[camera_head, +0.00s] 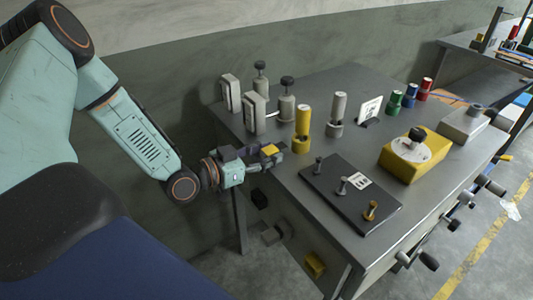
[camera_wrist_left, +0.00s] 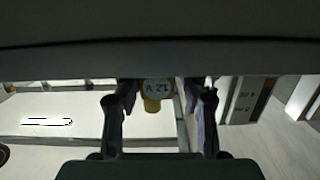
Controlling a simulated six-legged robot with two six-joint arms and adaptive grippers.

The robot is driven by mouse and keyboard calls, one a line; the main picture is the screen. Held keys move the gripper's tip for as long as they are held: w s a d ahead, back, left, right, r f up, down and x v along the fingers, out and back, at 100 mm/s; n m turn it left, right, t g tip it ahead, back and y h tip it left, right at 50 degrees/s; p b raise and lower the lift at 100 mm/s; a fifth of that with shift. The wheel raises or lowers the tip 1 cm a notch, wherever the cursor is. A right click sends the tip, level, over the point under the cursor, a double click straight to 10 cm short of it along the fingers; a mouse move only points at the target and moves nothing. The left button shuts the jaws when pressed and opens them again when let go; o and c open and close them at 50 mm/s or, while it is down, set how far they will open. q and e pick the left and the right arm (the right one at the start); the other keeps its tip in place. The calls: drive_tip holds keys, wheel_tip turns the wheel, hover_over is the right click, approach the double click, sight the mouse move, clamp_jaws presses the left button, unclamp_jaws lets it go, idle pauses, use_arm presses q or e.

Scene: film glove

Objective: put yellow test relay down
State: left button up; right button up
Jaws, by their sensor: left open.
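A small yellow block (camera_head: 269,150), which looks like the yellow test relay, is at the left edge of the grey table, at the fingertips of my left gripper (camera_head: 265,154). In the left wrist view a yellow piece with a "12 V" label (camera_wrist_left: 157,92) shows between the two dark fingers of that gripper (camera_wrist_left: 160,105). The fingers stand apart on either side of it, with a visible gap. Whether its underside rests on the table is hidden. My right gripper is in neither view.
The grey table (camera_head: 330,88) carries a yellow cylinder (camera_head: 303,130), a grey cylinder (camera_head: 338,110), a dark board with three pegs (camera_head: 350,192) and a yellow box with a white dial (camera_head: 410,165). Small green, blue and red cylinders stand at the back right.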

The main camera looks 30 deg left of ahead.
use_arm(q)
drive_tip(key=shift+s+d+f, duration=0.2)
drive_tip(key=shift+s+f, duration=0.1)
drive_tip(key=shift+f, duration=0.15)
drive_tip(key=shift+w+r+p, duration=0.1)
drive_tip(key=shift+r+p, duration=0.45)
drive_tip(key=p+v, duration=0.9)
drive_tip(key=v, duration=0.3)
drive_tip(key=s+d+f+n+g+y, duration=0.1)
drive_tip(key=s+d+f+n+g, duration=0.15)
drive_tip(key=d+f+g, duration=0.7)
drive_tip(key=s+d+f+n+g+y, duration=0.2)
drive_tip(key=s+g+y, duration=0.3)
drive_tip(key=s, duration=1.2)
drive_tip(key=shift+s+d+f+g, duration=0.3)
drive_tip(key=shift+s+d+g, duration=0.05)
drive_tip(key=shift+d, duration=0.2)
